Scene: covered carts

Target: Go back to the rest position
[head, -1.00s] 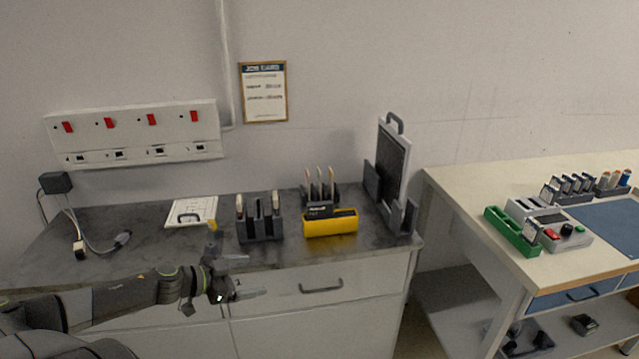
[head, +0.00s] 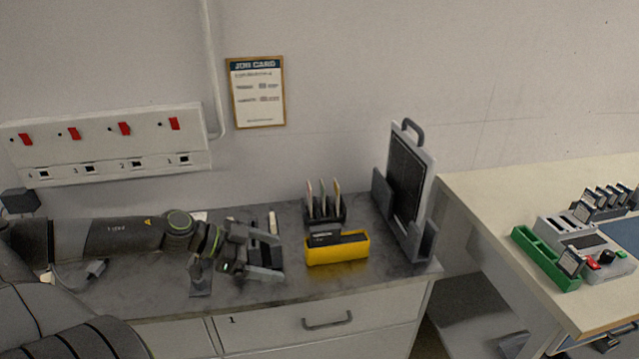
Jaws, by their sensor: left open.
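My left arm comes in from the left over the dark grey worktop (head: 320,278). My left gripper (head: 281,260) is open, and I see nothing held between its fingers. It is in front of a dark rack (head: 262,240) and hides most of it. A yellow box (head: 337,249) stands just right of the gripper, apart from it, with a dark block in its top. My right gripper is not in the head view.
A rack of upright cards (head: 325,205) and a tall grey panel in a stand (head: 407,185) are at the back right. A power adapter (head: 20,201) is at the far left. A second bench (head: 490,205) holds a green tray (head: 546,257) and a device (head: 585,245).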

